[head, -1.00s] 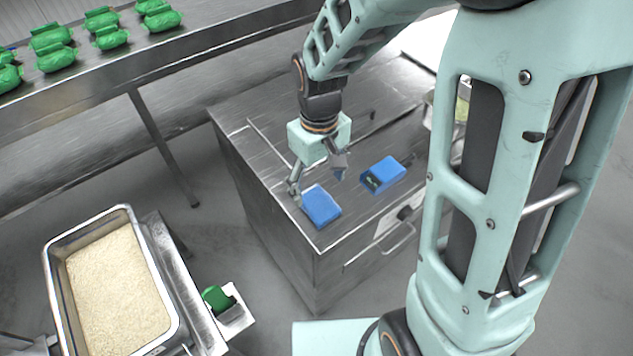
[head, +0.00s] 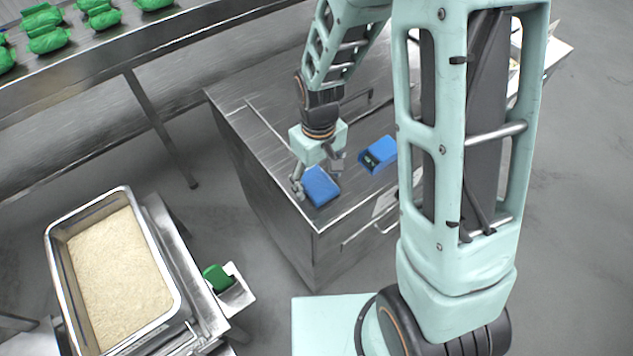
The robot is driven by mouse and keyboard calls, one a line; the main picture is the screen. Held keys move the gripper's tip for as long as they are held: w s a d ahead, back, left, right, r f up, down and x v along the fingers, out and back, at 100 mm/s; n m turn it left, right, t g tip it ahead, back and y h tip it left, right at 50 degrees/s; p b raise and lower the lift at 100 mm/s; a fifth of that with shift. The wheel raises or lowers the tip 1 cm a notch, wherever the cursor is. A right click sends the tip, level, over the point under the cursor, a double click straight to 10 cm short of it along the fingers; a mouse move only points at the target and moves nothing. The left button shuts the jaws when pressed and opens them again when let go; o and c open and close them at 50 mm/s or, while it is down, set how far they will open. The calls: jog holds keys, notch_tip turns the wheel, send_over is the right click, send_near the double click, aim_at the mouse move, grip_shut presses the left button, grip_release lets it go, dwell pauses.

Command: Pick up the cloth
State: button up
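The cloth (head: 321,187) is a blue folded pad lying on the steel cabinet top near its front corner. My gripper (head: 318,176) is low over the cloth, pointing down. Its two fingers are spread apart, one at the cloth's left edge and one at its back right. The fingers look open, with the cloth partly between them. Whether the fingertips touch the cloth cannot be told from here.
A second blue item (head: 381,153) with a dark front lies right of the cloth on the steel cabinet (head: 252,135). A tray of rice (head: 170,262) stands at lower left, beside a green object (head: 217,277). Green packs (head: 48,42) sit on a steel counter.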

jog(key=c, duration=0.9)
jog(key=shift+r, duration=0.1)
jog(key=shift+r+p, duration=0.7)
jog(key=shift+r, duration=0.15)
jog(key=s+a+r+p, duration=0.4)
jog(key=s+r+p, duration=0.1)
jog(key=s+r, duration=0.6)
jog(key=shift+s+r, duration=0.15)
jog(key=shift+s, duration=1)
jog(key=shift+a, duration=0.1)
